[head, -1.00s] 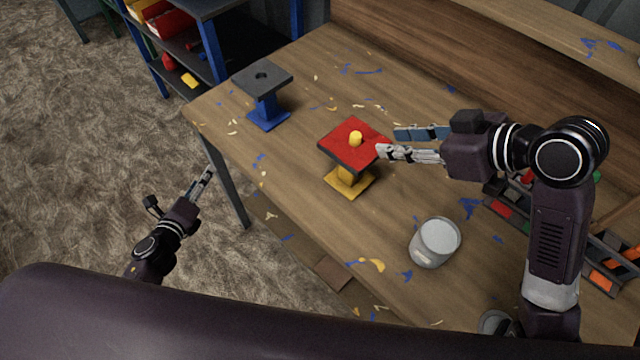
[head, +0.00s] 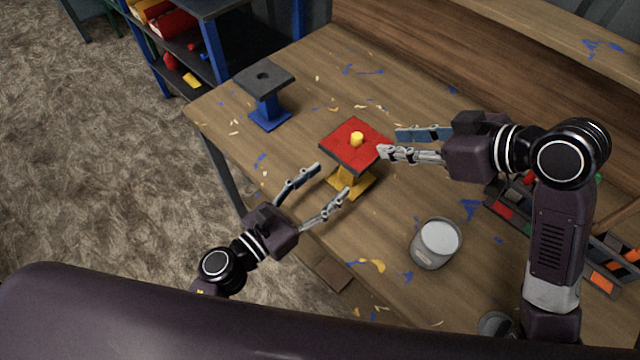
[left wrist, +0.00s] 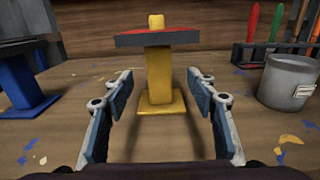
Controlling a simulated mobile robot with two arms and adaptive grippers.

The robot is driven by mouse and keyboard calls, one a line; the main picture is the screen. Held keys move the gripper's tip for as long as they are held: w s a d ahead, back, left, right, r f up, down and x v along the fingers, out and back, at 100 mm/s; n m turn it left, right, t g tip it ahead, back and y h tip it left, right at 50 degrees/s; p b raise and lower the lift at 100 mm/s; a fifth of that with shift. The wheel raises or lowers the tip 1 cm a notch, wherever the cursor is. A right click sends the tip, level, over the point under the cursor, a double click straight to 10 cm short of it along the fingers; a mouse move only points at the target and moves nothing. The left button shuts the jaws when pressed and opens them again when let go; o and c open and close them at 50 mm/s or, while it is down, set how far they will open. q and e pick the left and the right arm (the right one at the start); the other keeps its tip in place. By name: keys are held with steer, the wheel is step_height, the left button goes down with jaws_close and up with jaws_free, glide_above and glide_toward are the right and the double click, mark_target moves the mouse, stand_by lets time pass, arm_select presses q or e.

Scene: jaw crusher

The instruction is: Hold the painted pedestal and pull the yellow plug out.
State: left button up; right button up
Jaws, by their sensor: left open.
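The painted pedestal (head: 349,178) has a red square top, a yellow column and a yellow foot, and stands upright on the table. The yellow plug (head: 356,139) sticks up from the middle of its top. In the left wrist view the pedestal's yellow column (left wrist: 159,75) stands ahead, between my fingers in the picture, with the plug (left wrist: 156,21) above. My left gripper (head: 334,179) is open and empty, just short of the column at the near left side. My right gripper (head: 388,143) has its fingers apart at the right edge of the red top, not around the plug.
A blue pedestal with a dark top (head: 268,109) stands at the table's far left. A grey can (head: 434,245) stands to the right. A tool tray (head: 512,205) lies partly behind my right arm. Paint flecks dot the wooden table (head: 300,65).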

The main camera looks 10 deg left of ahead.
arm_select(q)
glide_above(344, 184)
stand_by(0.4)
jaws_close()
stand_by(0.4)
